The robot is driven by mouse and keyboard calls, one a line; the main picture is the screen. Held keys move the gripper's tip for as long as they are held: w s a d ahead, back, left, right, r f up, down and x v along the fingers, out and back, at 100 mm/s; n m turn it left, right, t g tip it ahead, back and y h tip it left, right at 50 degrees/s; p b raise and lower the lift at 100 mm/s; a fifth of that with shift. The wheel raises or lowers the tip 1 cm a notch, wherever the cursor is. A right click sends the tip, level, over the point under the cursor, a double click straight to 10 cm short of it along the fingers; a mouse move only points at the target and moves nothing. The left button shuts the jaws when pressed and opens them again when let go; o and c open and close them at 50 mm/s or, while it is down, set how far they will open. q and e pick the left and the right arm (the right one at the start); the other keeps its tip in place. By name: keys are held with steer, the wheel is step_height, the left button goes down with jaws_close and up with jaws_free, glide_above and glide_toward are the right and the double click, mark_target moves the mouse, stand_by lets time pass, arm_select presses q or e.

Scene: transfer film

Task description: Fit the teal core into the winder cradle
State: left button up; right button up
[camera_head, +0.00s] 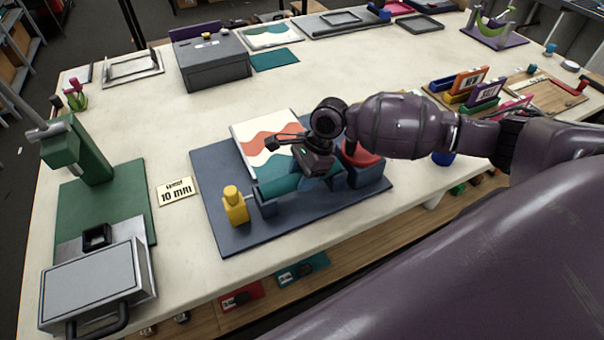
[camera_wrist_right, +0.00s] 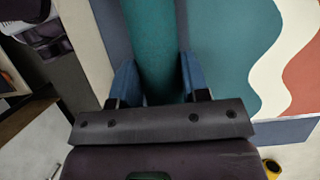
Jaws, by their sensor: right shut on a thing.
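The teal core (camera_head: 276,187) is a long teal cylinder lying across the winder on the dark blue base plate (camera_head: 240,239). My right gripper (camera_head: 315,170) is on it from above, with its blue fingers on either side, and is shut on it. The core also shows between the fingers in the right wrist view (camera_wrist_right: 151,45). The winder has a yellow end piece (camera_head: 235,207) at the core's left end and a dark blue block (camera_head: 369,170) with a red part at the right. The gripper hides the core's right end, so I cannot tell whether it is seated. My left gripper is not in view.
A wavy-patterned film sheet (camera_head: 255,125) lies just behind the core. A 10 mm card (camera_head: 176,191) lies left of the plate. A green press (camera_head: 83,155) and a grey metal box (camera_head: 95,283) stand at the left. A grey case (camera_head: 212,64) and colourful holders (camera_head: 470,82) stand farther back.

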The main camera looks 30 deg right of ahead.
steer(key=shift+f, duration=0.15)
steer(key=o, duration=1)
steer(key=shift+c, duration=0.2)
steer(key=v, duration=1.2)
steer(key=shift+r, duration=0.25)
